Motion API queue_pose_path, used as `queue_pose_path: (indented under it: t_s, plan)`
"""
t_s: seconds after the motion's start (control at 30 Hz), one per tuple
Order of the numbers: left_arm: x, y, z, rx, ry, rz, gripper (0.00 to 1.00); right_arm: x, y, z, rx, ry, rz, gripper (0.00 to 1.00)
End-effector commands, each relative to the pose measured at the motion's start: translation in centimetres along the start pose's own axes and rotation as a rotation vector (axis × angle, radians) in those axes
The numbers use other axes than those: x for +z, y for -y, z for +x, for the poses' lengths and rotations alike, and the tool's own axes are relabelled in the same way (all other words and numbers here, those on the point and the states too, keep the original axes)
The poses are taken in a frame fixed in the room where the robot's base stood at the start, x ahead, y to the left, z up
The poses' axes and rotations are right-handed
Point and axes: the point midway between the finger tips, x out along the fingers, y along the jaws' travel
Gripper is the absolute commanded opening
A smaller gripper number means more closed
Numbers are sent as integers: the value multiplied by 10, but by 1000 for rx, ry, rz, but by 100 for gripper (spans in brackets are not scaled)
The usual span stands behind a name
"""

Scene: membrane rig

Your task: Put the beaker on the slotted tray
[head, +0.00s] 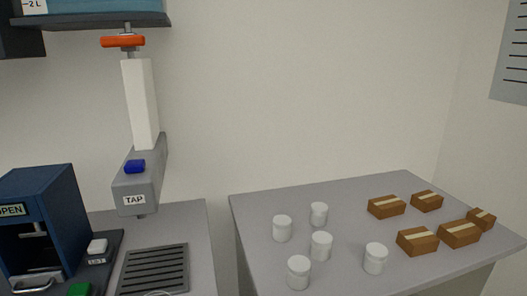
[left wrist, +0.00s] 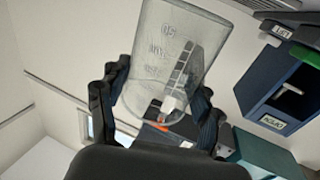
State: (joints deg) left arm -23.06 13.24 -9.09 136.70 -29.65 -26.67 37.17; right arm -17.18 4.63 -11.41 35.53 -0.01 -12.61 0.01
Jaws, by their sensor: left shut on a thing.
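The slotted tray (head: 155,268) is a dark slatted plate on the grey counter under the tap (head: 138,190) in the head view. The clear beaker (left wrist: 172,45), with faint raised marks, fills the upper middle of the left wrist view. My left gripper (left wrist: 155,102) is shut on it, with a black finger on either side of its wall. In the head view a thin pale rim (head: 160,293) shows at the bottom edge in front of the tray; it may be the beaker's. The left gripper is not visible there. My right gripper is in neither view.
A blue box machine (head: 48,215) marked OPEN stands left of the tray, with a white button (head: 97,246) and a green one (head: 80,289). A separate table (head: 340,205) at right holds several white jars and brown boxes. The tray's visible top is clear.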

Motion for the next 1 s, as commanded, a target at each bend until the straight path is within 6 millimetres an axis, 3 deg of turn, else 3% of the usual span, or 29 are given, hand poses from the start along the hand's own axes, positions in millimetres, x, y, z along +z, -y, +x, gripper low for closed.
queue_pose_path:
  t_s: [0.1, 0.27, 0.63, 1.0]
  plan:
    - [8, -15, -2, -11, 0, 0, 32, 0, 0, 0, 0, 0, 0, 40]
    - [18, -23, -14, -10, 3, -2, 32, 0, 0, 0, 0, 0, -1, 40]
    - [40, -22, -74, -12, 2, -1, 32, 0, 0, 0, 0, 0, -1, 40]
    - [40, -21, -86, -4, -3, 10, 32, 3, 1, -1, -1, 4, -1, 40]
